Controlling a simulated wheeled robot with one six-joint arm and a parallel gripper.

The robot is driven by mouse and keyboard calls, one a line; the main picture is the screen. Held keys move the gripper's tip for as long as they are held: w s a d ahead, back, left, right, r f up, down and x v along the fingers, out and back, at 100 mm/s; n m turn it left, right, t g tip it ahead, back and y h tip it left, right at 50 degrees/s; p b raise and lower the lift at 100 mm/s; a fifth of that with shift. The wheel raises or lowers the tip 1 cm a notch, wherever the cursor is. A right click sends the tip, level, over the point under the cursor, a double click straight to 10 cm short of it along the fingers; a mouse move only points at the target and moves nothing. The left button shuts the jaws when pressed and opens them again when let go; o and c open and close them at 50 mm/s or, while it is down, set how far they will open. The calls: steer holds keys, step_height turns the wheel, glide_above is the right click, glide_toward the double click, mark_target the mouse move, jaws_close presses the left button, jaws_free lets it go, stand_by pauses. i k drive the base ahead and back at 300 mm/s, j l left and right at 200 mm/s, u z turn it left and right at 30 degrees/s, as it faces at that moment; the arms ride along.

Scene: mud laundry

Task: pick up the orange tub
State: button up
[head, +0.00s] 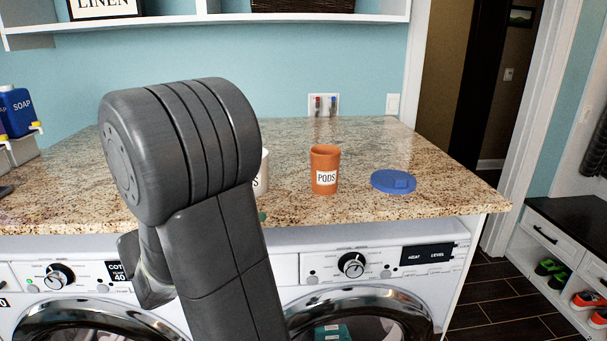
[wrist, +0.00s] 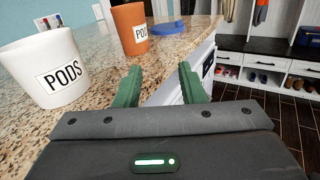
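The orange tub (head: 325,170) stands upright on the granite counter, with a white label reading PODS. It also shows in the wrist view (wrist: 130,30), beyond my gripper and to the left. My gripper (wrist: 159,84) is open and empty, its two green fingers apart at the counter's front edge. In the head view my arm hides nearly all of the gripper; only a small green bit shows near the counter edge. The tub is apart from the fingers.
A white PODS tub (wrist: 46,70) stands left of the orange tub, mostly behind my arm in the head view. A blue lid (head: 393,181) lies right of the orange tub. Blue soap bottles (head: 16,110) stand far left. Washing machines (head: 365,290) are below the granite counter (head: 440,190).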

mark_target(325, 159)
steer(key=i+l+u, duration=0.15)
steer(key=l+u, duration=1.2)
steer(key=l, duration=1)
